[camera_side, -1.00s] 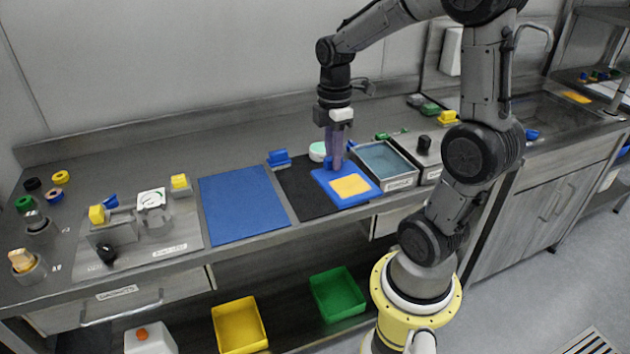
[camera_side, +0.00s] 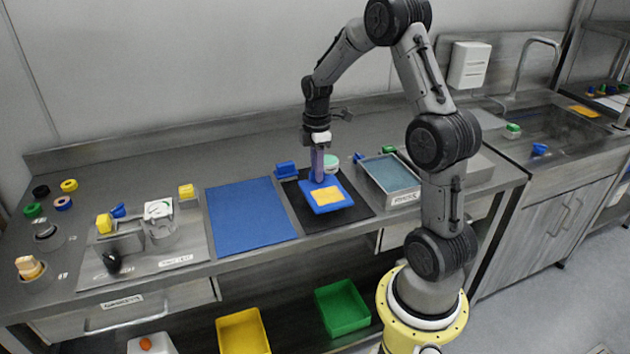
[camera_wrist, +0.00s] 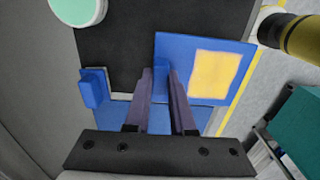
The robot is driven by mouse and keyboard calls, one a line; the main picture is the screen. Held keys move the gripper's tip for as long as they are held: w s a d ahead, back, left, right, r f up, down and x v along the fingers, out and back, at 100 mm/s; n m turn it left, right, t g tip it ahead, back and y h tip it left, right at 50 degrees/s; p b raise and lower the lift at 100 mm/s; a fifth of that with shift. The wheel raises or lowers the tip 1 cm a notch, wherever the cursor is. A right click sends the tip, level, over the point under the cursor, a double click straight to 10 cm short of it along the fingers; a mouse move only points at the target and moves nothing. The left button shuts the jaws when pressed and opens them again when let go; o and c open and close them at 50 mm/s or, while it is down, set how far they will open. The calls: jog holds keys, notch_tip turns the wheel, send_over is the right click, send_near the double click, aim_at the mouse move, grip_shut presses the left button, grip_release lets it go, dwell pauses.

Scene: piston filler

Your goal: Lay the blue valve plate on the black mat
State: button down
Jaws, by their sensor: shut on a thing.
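The blue valve plate (camera_side: 338,207) is a flat blue square with a yellow patch. It is over the black mat (camera_side: 358,213), with mat showing around it in the side view. My gripper (camera_side: 318,179) is upright and shut on the plate's raised blue part near its back edge. In the wrist view my gripper (camera_wrist: 163,73) has its two fingers either side of this part, and the plate (camera_wrist: 177,50) extends right, above the black mat (camera_wrist: 120,50). I cannot tell whether the plate touches the mat or is slightly above it.
A blue mat (camera_side: 250,212) lies left of the black mat. A small blue block (camera_side: 286,168) and a mint-topped round jar (camera_side: 331,158) stand behind. A metal tray (camera_side: 404,197) with a blue-grey inside is close on the right. The counter's front edge is near.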

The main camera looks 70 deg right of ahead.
jog(key=shift+w+d+f, duration=0.3)
jog(key=shift+w+f, duration=0.15)
jog(key=shift+f, duration=1.6)
jog(key=shift+f, duration=0.1)
jog(key=c, duration=0.8)
grip_release()
jog(key=shift+f, duration=0.1)
jog(key=shift+o, duration=0.2)
